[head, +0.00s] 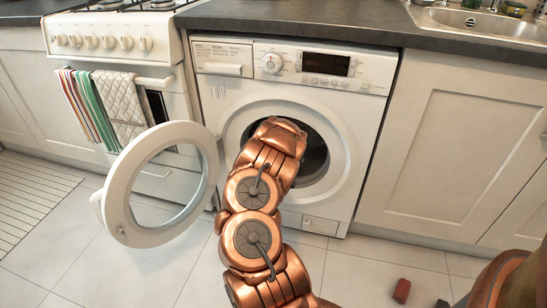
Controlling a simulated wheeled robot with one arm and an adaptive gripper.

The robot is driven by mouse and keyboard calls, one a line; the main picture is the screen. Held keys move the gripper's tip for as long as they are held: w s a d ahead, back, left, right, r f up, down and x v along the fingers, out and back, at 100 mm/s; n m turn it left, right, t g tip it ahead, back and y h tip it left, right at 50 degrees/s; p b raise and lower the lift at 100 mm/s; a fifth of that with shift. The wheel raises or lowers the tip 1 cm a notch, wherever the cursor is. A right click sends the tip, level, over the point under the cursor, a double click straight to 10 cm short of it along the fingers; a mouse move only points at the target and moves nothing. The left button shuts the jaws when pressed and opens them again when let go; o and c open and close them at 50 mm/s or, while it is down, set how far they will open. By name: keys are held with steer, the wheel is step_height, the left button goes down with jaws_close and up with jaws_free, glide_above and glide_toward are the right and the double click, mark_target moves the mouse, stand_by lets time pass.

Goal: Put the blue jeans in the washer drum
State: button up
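The washer (375,105) stands under the counter with its round door (120,200) swung wide open to the left. The dark drum opening (318,158) shows to the right of my copper arm. My arm reaches up to this opening, and its far end covers the middle of it. My gripper is hidden behind the arm, so its fingers and anything held in them do not show. No blue jeans are visible; the left and middle of the drum are blocked from sight by my arm.
A white stove (110,42) with towels (118,100) on its handle stands left of the washer. Cabinets (460,140) and a sink (480,22) are at right. A small red object (401,291) lies on the tiled floor. A striped mat (30,200) lies at far left.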

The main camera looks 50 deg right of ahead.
steer(key=shift+f, duration=0.3)
steer(key=o, duration=1.3)
steer(key=shift+r, duration=0.45)
steer(key=p+v, duration=0.5)
steer(key=v, duration=0.6)
steer(key=shift+s+a+r+p, duration=0.1)
steer(key=shift+s+a+p, duration=0.1)
steer(key=shift+a+p, duration=0.15)
steer(key=shift+a, duration=0.1)
